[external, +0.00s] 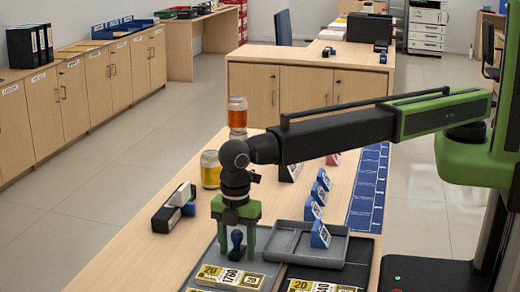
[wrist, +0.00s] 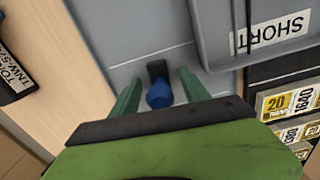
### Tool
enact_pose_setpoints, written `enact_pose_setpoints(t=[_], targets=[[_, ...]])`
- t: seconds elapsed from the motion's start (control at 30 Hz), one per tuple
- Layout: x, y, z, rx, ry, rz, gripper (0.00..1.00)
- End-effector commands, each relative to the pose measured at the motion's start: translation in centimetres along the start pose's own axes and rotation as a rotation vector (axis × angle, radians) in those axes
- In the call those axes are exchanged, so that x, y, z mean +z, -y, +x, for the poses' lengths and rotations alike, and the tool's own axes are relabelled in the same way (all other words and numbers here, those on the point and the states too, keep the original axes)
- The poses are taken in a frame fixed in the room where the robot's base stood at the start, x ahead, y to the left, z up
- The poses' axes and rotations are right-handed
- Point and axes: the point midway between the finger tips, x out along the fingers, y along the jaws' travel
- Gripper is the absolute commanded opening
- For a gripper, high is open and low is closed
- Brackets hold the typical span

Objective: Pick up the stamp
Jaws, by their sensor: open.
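The stamp (external: 237,241) has a blue rounded handle and a dark base. It stands on a grey mat (external: 207,262) on the counter. In the wrist view the stamp's blue knob (wrist: 159,95) shows between the two green fingers, with its dark block just beyond. My gripper (external: 235,248) points down over the stamp, one finger on each side. It is open, and gaps show between the fingers and the stamp in the wrist view (wrist: 160,84). Whether the stamp touches either finger lower down is hard to tell.
A grey tray (external: 285,228) marked SHORT (wrist: 212,40) lies close to the right of my gripper. Banded note bundles (external: 230,277) lie in front. A black-and-white block (external: 172,208) is left. Orange (external: 237,112) and yellow (external: 210,170) jars stand behind. Blue tent markers (external: 319,233) stand right.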

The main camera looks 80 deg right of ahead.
Motion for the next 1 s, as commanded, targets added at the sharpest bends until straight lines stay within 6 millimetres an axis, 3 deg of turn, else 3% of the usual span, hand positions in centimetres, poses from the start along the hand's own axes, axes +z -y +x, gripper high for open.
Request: enact_pose_setpoints(t=[0.13,0.53,0.87,1.0], targets=[[0.0,0.0,-0.2,0.000,0.000,0.000,0.51],[0.0,0.0,-0.2,0.000,0.000,0.000,0.00],[0.0,0.0,-0.4,0.000,0.000,0.000,0.00],[0.0,0.0,-2.0,0.000,0.000,0.000,0.00]])
